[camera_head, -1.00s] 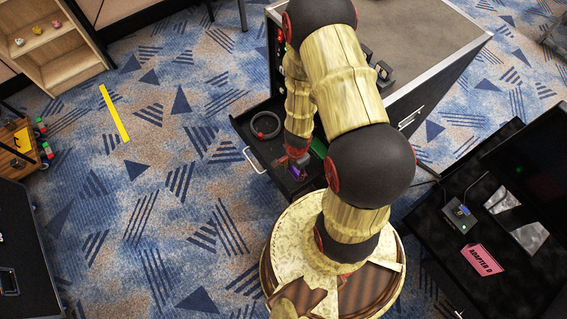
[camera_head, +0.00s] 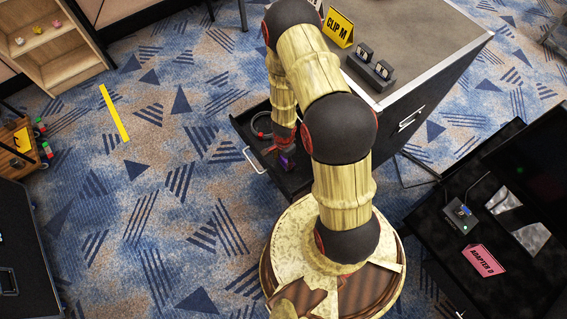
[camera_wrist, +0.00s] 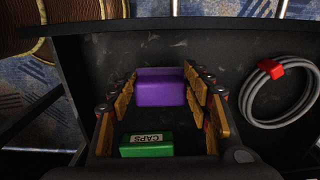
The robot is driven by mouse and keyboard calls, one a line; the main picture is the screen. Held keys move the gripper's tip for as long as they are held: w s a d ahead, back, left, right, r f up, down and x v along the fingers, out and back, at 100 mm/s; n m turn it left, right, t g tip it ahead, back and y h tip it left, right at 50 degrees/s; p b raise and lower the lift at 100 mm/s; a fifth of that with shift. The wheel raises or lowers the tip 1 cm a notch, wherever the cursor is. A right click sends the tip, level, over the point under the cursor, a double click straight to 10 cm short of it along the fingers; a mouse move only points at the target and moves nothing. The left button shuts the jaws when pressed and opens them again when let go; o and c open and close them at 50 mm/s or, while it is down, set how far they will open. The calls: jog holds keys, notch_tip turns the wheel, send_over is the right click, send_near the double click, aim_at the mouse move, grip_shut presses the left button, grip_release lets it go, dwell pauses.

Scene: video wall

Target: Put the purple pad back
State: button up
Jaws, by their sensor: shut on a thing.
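The purple pad (camera_wrist: 160,88) is between the fingers of my gripper (camera_wrist: 160,76) in the wrist view, which is shut on it. Below them is the open black drawer (camera_wrist: 110,58); I cannot tell whether the pad touches its floor. In the head view a bit of the purple pad (camera_head: 288,161) shows under my gripper (camera_head: 284,154), over the drawer (camera_head: 246,127). My arm hides much of the drawer there.
A green box marked CAPS (camera_wrist: 147,144) shows nearer the wrist. A grey cable coil (camera_wrist: 248,94) with a red clip lies right in the drawer. The cabinet top holds a CLIP M sign (camera_head: 339,27) and a dark clip holder (camera_head: 371,70). An ADAPTER D sign (camera_head: 482,260) stands right.

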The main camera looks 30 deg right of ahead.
aim_at(283, 163)
notch_tip(283, 163, down, 3)
jog(key=shift+f+b, duration=0.2)
jog(key=shift+b, duration=0.75)
jog(key=shift+c, duration=0.4)
jog(key=shift+r, duration=0.1)
jog(key=o, duration=1)
jog(key=shift+o, duration=0.4)
jog(key=shift+r, duration=0.15)
